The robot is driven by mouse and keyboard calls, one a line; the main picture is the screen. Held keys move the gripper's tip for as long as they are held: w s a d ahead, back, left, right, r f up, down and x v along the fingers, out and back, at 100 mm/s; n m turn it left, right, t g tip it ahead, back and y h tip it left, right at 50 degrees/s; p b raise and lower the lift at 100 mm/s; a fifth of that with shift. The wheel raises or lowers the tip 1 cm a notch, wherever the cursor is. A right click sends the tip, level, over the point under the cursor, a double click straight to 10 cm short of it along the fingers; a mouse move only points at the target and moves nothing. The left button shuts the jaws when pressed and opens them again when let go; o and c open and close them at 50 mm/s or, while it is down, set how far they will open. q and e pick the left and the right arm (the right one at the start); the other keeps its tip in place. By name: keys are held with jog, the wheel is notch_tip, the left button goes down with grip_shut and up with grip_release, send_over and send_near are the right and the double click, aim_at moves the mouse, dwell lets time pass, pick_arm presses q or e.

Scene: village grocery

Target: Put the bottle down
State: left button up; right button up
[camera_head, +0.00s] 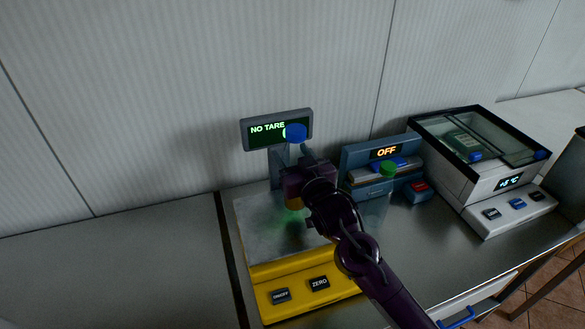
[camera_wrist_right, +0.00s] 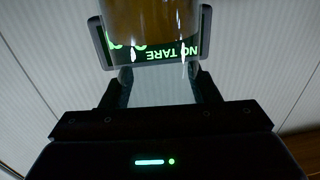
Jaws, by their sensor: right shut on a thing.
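My right gripper (camera_head: 296,170) is shut on a clear bottle with a blue cap (camera_head: 296,132) and an amber lower part. The bottle is upright over the steel plate (camera_head: 262,238) of a yellow scale. I cannot tell whether its base touches the plate. In the right wrist view the bottle (camera_wrist_right: 150,22) stands between the fingers of the gripper (camera_wrist_right: 162,84), with the scale's display behind it. The display (camera_head: 262,129) reads NO TARE; the bottle covers part of it. My left gripper is not in view.
A glass-topped cooler (camera_head: 480,190) is further right. The steel counter (camera_head: 110,265) at left is bare. A wall (camera_head: 180,80) rises behind.

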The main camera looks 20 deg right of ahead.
notch_tip(320, 180, down, 4)
jog(key=shift+p, duration=0.5)
jog(key=shift+f, duration=0.25)
jog(key=shift+f, duration=0.15)
jog(key=o, duration=1.1)
jog(key=shift+o, duration=0.2)
